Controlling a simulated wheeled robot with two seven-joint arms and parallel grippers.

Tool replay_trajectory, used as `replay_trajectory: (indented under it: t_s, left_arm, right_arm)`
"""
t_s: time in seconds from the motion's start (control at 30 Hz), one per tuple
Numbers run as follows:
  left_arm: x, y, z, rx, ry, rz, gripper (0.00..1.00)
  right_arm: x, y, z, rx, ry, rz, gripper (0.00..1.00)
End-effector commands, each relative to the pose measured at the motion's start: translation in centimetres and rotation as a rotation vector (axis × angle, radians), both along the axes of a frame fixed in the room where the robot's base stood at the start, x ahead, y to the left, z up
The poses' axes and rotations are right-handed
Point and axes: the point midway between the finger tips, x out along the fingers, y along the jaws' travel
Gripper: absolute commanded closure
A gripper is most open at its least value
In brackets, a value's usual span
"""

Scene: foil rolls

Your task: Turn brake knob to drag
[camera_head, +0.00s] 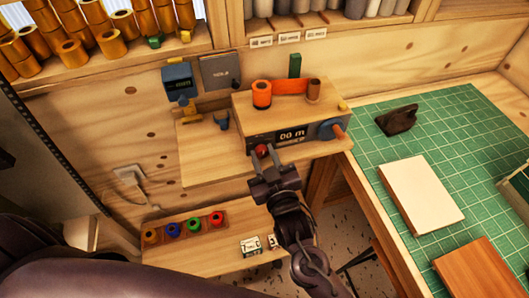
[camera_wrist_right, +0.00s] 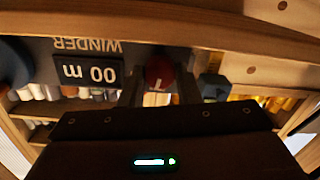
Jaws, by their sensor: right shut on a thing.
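The winder (camera_head: 290,118) is a wooden bench unit with a dark front panel and a display reading "00 m". A red brake knob (camera_head: 262,150) sits at the left end of that panel. My right gripper (camera_head: 263,155) is shut on the red knob, one finger on each side. In the right wrist view, which is upside down, the knob (camera_wrist_right: 159,72) shows between the two fingers with a white mark on its face. Any labels around the knob are hidden or too small to read. My left gripper is not in view.
A green cutting mat (camera_head: 440,130) lies right. A lower shelf holds several coloured rings (camera_head: 194,225).

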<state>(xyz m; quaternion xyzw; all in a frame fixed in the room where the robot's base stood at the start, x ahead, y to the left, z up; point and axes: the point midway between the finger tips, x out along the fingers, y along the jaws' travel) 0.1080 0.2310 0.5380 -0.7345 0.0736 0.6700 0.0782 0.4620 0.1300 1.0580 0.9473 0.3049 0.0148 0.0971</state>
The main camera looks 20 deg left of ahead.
Motion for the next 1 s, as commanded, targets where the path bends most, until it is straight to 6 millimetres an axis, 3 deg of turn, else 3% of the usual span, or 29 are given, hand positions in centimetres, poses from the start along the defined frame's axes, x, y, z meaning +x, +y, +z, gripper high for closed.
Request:
replay_trajectory:
  t_s: [0.4,0.9,0.93,1.0]
  left_arm:
    - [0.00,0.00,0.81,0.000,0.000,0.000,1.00]
    - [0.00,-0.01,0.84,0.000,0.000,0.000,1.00]
    - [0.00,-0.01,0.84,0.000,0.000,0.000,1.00]
    - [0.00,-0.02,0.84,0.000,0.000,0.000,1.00]
  right_arm:
    - [-0.04,0.07,0.10,-0.131,-0.090,0.001,0.93]
    - [-0.03,0.08,0.05,-0.141,-0.098,0.001,0.93]
    - [-0.03,0.08,0.05,-0.141,-0.098,0.001,0.67]
    - [-0.03,0.08,0.05,-0.141,-0.098,0.001,0.61]
